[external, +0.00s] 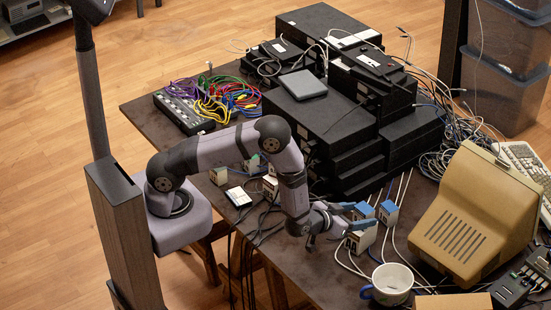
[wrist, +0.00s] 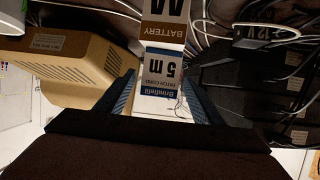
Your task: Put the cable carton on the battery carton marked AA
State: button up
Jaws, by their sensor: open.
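The cable carton (wrist: 163,72), white with a blue band and "5 m" lettering, stands between my fingertips in the wrist view. It appears to rest on the white and brown battery carton (wrist: 163,30), whose AA mark is partly cut off at the top edge. Their printed faces line up closely. My gripper (wrist: 163,98) is open, with one finger on each side of the cable carton; any contact is too fine to tell. In the external view my gripper (external: 355,216) is at the stack near the table's front edge, partly hiding it.
A blue and white carton (external: 388,213) stands just to the right. A beige monitor (external: 465,215) and a white mug (external: 392,279) are further right and in front. Black equipment (external: 335,130) is stacked behind. Loose cables surround the cartons. More small cartons (external: 270,187) stand left of my forearm.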

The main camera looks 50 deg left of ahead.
jog(key=b+v, duration=0.3)
jog(key=v, duration=0.7)
jog(key=s+a+r+g, duration=0.2)
jog(key=s+a+g, duration=0.4)
jog(key=s+a, duration=0.3)
jog(key=s+a+r+g, duration=0.2)
jog(key=s+a+g, duration=0.5)
jog(key=a, duration=0.5)
jog(key=s, duration=0.2)
jog(key=shift+s+r+g, duration=0.3)
jog(key=shift+r, duration=0.05)
